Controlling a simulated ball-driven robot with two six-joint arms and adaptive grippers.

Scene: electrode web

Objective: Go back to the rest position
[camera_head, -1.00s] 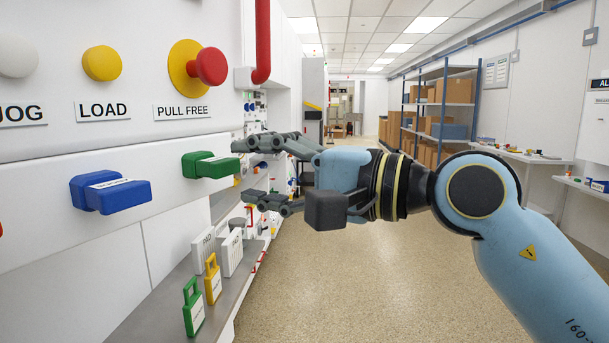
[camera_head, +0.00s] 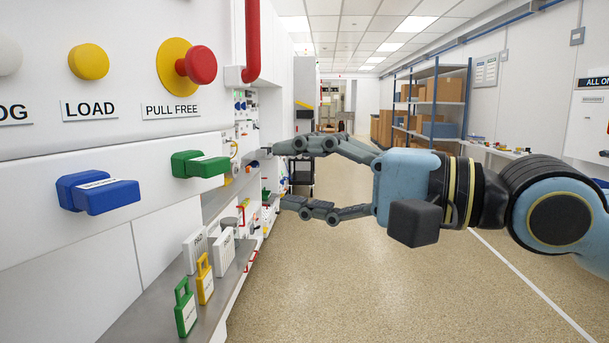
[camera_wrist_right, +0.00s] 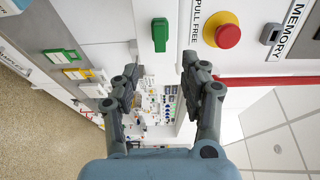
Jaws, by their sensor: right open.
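My right gripper (camera_head: 276,176) is open and empty, held in the air to the right of the white machine panel, its fingers pointing left toward the panel. In the right wrist view its two fingers (camera_wrist_right: 160,75) stand apart with nothing between them. The green handle (camera_head: 200,164) sits on the panel, left of and apart from the fingertips; it also shows in the right wrist view (camera_wrist_right: 160,35). A blue handle (camera_head: 98,193) is further left on the panel. My left gripper is not in view.
A red mushroom button (camera_head: 201,65) labelled PULL FREE and a yellow LOAD button (camera_head: 89,62) are above the handles. The aisle floor (camera_head: 330,290) is clear.

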